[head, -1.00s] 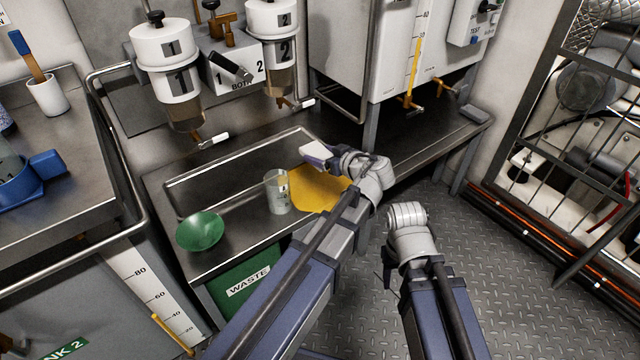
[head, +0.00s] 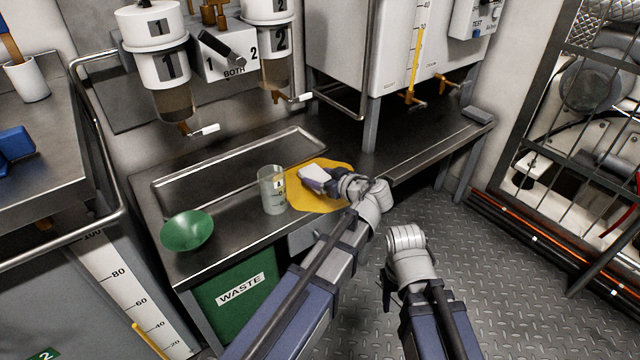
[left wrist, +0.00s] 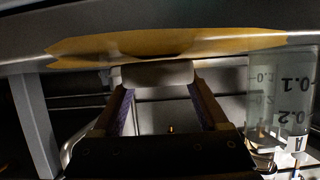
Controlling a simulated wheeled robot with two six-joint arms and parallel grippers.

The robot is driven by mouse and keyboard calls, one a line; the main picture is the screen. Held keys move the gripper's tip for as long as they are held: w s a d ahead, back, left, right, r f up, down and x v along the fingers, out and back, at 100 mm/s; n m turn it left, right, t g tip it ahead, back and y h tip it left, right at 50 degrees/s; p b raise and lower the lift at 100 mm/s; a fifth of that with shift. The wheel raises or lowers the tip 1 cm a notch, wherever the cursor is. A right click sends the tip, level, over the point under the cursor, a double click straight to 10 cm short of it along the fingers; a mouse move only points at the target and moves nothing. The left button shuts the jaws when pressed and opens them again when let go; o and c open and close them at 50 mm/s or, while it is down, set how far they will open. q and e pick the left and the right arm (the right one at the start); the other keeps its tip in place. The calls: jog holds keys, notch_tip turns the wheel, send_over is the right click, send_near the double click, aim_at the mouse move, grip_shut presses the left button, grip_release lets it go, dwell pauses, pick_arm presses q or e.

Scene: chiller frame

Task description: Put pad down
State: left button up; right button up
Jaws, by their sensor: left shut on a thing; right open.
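A small white pad (head: 312,172) is held in my left gripper (head: 321,181), over the yellow cloth (head: 318,203) on the steel bench. In the left wrist view the pad (left wrist: 157,74) sits between the two fingers, close under the edge of the yellow cloth (left wrist: 215,41); that picture is upside down. I cannot tell whether the pad touches the cloth. My right gripper (head: 388,288) hangs in front of the bench over the floor, mostly hidden behind its own wrist, and holds nothing that I can see.
A clear beaker (head: 272,190) stands just left of the cloth, with a green bowl (head: 187,231) farther left. A raised tray rim (head: 222,160) lies behind them. A grey block (head: 477,113) lies at the bench's right end. The bench between cloth and block is largely clear.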

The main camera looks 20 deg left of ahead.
pick_arm(q)
jog(key=shift+r, duration=0.1)
jog(key=shift+f, duration=0.35)
jog(key=o, duration=1.2)
jog(key=shift+r, duration=0.1)
